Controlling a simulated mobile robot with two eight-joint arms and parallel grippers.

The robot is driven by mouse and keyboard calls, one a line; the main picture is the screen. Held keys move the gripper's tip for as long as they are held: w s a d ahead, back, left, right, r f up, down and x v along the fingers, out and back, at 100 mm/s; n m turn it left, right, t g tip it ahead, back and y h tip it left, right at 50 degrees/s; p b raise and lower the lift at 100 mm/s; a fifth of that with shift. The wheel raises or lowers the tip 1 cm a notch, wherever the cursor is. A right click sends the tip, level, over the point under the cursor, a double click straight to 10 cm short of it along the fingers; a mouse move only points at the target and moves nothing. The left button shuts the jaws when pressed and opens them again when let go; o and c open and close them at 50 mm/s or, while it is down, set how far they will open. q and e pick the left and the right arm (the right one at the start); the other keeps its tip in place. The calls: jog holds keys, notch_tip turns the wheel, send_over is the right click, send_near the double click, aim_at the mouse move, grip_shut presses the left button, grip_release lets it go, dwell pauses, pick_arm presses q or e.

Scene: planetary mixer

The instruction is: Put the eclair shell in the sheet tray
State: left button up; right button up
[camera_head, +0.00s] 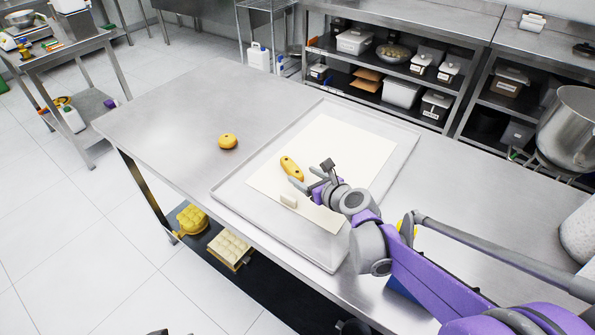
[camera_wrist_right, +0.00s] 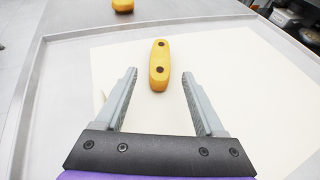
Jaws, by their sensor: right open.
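The eclair shell (camera_head: 292,168), a golden oblong with dark holes in its top, lies on the pale paper inside the sheet tray (camera_head: 232,192). My right gripper (camera_head: 311,174) is over the tray, just to the right of the shell, open and empty. In the right wrist view the shell (camera_wrist_right: 159,65) lies ahead of the open fingers (camera_wrist_right: 159,76), around the line between their tips, and nothing is gripped. The tray's rim (camera_wrist_right: 35,70) also shows there. My left gripper does not show.
A round golden pastry (camera_head: 228,142) sits on the steel table (camera_head: 160,118), outside the tray. A mixer bowl (camera_head: 570,130) stands at the right. The table's left end is clear.

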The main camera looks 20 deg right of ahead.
jog(key=v, duration=0.6)
jog(key=shift+s+r, duration=0.15)
